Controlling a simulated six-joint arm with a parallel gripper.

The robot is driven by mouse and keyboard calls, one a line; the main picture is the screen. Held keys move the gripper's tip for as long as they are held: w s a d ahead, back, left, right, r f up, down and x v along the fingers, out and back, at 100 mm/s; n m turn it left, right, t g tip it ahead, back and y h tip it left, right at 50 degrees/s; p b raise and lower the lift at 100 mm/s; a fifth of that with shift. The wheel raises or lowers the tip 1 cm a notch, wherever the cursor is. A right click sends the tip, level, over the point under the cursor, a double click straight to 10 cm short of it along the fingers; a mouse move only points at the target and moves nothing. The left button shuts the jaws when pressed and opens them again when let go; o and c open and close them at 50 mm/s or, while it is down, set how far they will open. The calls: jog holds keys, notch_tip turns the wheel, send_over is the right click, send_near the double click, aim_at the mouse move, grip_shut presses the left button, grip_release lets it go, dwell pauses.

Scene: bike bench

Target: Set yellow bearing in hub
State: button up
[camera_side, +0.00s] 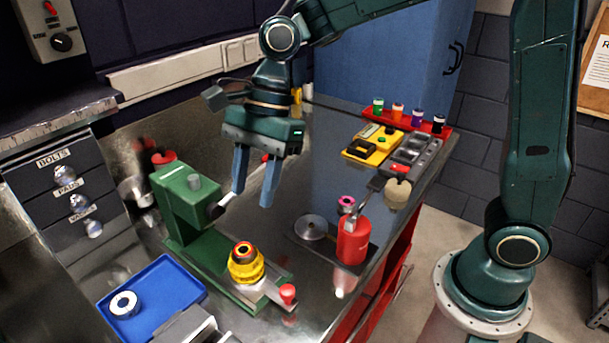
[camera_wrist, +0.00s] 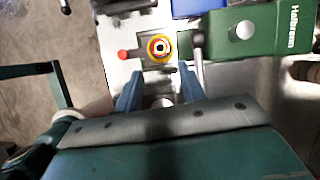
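A yellow, stepped round part (camera_side: 246,268) stands upright on the plate of the green press (camera_side: 185,205). I cannot tell which portion is the bearing and which the hub, or how deep any ring sits. My gripper (camera_side: 253,197) is open and empty, pointing down, above and slightly behind the yellow part. In the wrist view its blue fingers (camera_wrist: 158,76) are spread apart, with the yellow part beyond them.
A blue tray (camera_side: 168,280) at front left holds a white ring (camera_side: 124,304). The press's lever and red knob (camera_side: 287,292) are close by. A red bottle (camera_side: 353,240) and metal disc (camera_side: 311,228) stand to the right. A red rack (camera_side: 440,134) with several coloured caps is at back right.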

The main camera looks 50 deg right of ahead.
jog(key=shift+v, duration=0.9)
jog(key=s+d+r+n+t+h, duration=0.2)
jog(key=s+d+n+t+h, duration=0.2)
jog(key=s+d+n, duration=1.3)
jog(key=shift+d+r+t+h, duration=0.2)
jog(key=shift+t+h, duration=0.1)
jog(key=shift+t, duration=0.7)
